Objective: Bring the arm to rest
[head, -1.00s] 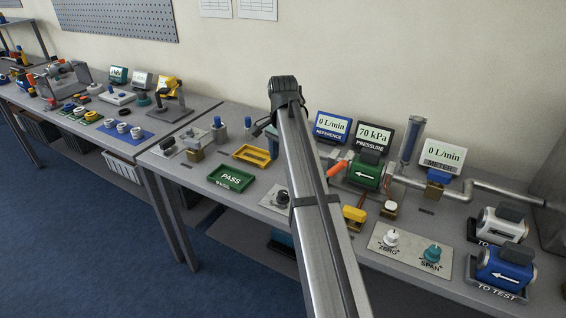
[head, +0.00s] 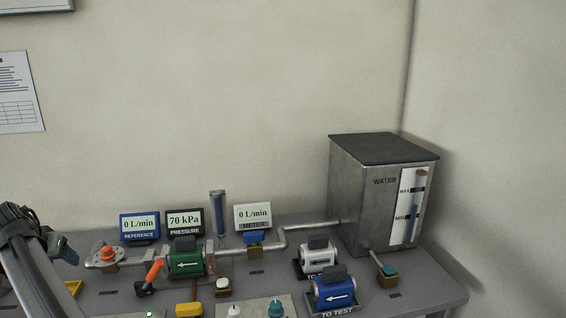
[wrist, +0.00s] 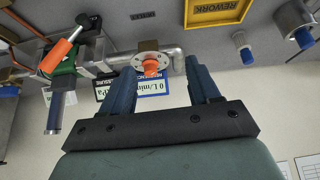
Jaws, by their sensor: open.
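My arm (head: 35,270) rises at the lower left of the head view. My gripper (head: 66,250) shows there only in part, near the left end of the pipe run. In the wrist view my gripper (wrist: 160,82) is open, its two blue fingers apart with nothing held between them. Beyond the fingers, a round flange with an orange cap (wrist: 150,66) shows in the gap. The same orange cap (head: 107,253) sits right of my gripper in the head view. I cannot tell the exact distance between them.
The green meter (head: 186,259) is in the pipe line, with an orange-handled valve (head: 153,271) beside it. A metal water tank (head: 370,190) stands at the back right. White (head: 317,255) and blue (head: 335,290) meters sit in front. A yellow rework tray (wrist: 218,12) shows in the wrist view.

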